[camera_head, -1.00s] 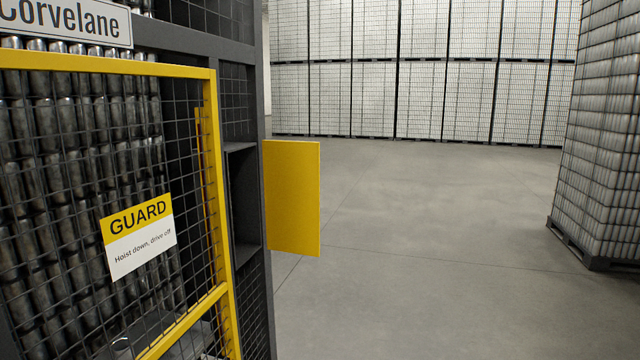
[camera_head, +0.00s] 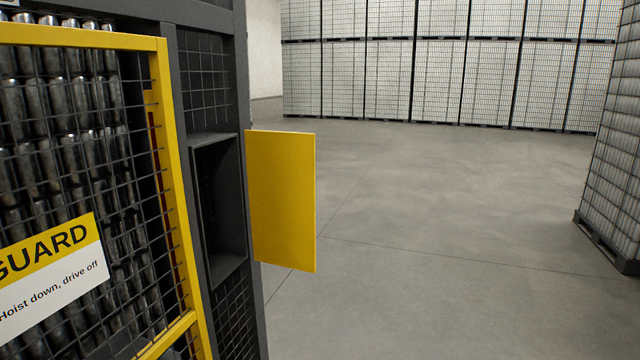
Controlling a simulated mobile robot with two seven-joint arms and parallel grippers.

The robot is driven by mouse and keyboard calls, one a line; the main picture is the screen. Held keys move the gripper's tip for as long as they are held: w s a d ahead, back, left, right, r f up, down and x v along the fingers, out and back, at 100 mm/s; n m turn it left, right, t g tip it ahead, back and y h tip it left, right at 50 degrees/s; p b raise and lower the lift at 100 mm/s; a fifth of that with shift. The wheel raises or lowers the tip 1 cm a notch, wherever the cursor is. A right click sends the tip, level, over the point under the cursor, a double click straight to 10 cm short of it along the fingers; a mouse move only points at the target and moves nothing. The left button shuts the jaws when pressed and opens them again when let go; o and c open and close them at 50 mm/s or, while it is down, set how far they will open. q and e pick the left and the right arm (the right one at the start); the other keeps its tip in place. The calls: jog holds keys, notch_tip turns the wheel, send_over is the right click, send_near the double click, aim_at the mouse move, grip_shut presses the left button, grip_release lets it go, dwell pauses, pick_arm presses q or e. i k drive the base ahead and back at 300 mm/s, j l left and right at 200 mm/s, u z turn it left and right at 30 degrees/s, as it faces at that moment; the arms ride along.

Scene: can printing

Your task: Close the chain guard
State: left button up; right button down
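The chain guard is a yellow-framed wire mesh door (camera_head: 172,185) at the left of the head view. It carries a white and yellow sign (camera_head: 52,275) reading "GUARD" and "Hoist down, drive off". Its right edge runs close beside the dark machine post; I cannot tell whether it is flush with the frame. Rows of metal cans (camera_head: 60,150) show behind the mesh. Neither of my grippers is in view.
A yellow panel (camera_head: 282,200) sticks out from the dark cabinet (camera_head: 218,200), beside an open dark recess. Wrapped can pallets (camera_head: 440,65) line the back, and another stack (camera_head: 618,150) stands at the right. The grey floor (camera_head: 430,260) between is clear.

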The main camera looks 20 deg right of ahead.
aim_at(281, 165)
jog(key=i+l+u, duration=0.1)
jog(key=i+l, duration=0.25)
jog(key=i+l+u, duration=0.1)
jog(key=i+l, duration=0.2)
jog(key=l, duration=0.15)
